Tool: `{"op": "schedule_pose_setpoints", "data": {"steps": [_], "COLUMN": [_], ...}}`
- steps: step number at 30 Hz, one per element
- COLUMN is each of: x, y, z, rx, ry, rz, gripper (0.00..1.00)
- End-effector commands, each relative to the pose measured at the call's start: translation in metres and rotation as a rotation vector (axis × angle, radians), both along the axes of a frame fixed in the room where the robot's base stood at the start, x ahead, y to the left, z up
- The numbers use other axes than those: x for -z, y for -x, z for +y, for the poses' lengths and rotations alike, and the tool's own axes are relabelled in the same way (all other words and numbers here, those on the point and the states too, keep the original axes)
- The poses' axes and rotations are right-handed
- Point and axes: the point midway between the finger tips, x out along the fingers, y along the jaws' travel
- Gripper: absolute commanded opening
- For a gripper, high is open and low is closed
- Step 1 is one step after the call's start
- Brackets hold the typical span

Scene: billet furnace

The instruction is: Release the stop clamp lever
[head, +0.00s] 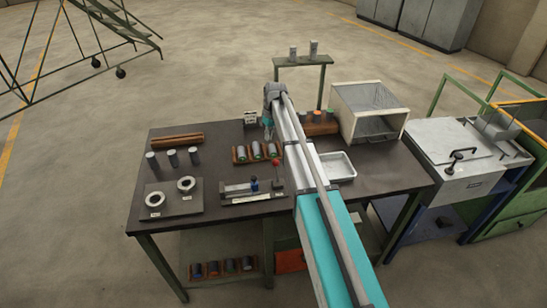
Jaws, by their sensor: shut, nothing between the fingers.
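My gripper (268,135) points down over the back of the bench, behind the fixture and apart from the lever. It is shut and empty.
A rack of billets (241,155) lies between gripper and fixture. Billets (172,157) and a plate with two rings (155,199) stand at left. A metal tray (338,167) and box furnace (345,122) are right of my arm.

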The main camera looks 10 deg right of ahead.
Motion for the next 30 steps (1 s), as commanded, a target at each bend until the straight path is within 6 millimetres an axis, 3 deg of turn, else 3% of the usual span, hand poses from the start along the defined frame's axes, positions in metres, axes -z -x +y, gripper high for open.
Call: {"op": "schedule_pose_setpoints", "data": {"steps": [14,30], "x": [0.010,0.049], "y": [0.001,0.004], "z": [0.000,0.005], "rx": [0.002,0.003], "ry": [0.000,0.000], "rz": [0.000,0.000], "gripper": [0.00,0.00]}}
